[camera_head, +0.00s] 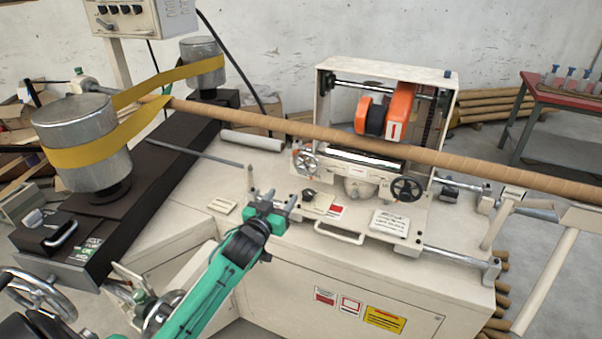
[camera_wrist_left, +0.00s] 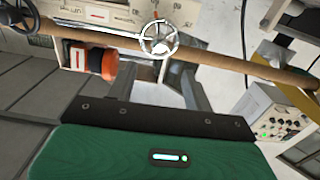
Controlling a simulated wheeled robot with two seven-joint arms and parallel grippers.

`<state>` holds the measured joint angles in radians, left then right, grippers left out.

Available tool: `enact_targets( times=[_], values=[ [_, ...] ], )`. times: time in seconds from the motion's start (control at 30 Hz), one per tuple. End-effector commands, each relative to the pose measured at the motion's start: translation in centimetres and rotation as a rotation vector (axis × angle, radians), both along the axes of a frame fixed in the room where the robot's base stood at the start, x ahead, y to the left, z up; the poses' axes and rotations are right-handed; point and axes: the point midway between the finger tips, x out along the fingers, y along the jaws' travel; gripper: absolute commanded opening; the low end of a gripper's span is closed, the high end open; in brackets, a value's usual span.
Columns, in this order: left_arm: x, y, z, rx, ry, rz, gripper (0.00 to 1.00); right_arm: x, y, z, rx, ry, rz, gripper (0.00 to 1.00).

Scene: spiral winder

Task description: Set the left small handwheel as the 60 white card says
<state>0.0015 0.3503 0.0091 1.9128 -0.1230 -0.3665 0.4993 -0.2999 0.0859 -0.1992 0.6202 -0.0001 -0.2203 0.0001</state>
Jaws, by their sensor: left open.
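The left small handwheel (camera_head: 307,160) is a pale metal wheel with spokes on the left front of the winder carriage. It also shows in the left wrist view (camera_wrist_left: 158,38), beyond my fingertips. A white card (camera_head: 391,222) with small dark print lies on the machine top to the right; its writing is too small to read. My left gripper (camera_head: 270,207) is open and empty, in front of and below the handwheel, apart from it. Its two fingers (camera_wrist_left: 158,82) stand wide apart in the left wrist view. My right gripper is not in view.
A black handwheel (camera_head: 406,189) sits right of the pale one. A long brown tube (camera_head: 470,165) crosses above both. A thin upright post (camera_head: 251,178) stands just behind my left gripper. A bar handle (camera_head: 339,235) and a red-and-white card (camera_head: 337,211) lie to its right.

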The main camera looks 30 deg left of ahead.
Motion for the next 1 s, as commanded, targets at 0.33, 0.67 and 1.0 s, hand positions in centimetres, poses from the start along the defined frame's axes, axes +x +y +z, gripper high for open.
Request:
enact_targets(
  times=[0.33, 0.67, 1.0],
  values=[
    [4.7, 0.3, 0.4, -0.002, -0.003, 0.0, 0.51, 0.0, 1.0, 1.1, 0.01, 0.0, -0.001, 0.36],
    [10.3, 0.6, 0.3, -0.002, -0.001, 0.0, 0.51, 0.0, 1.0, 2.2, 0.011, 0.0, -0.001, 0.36],
    [13.4, 0.8, 0.1, -0.001, 0.0, 0.0, 0.51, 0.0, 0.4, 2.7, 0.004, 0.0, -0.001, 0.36]
  ],
)
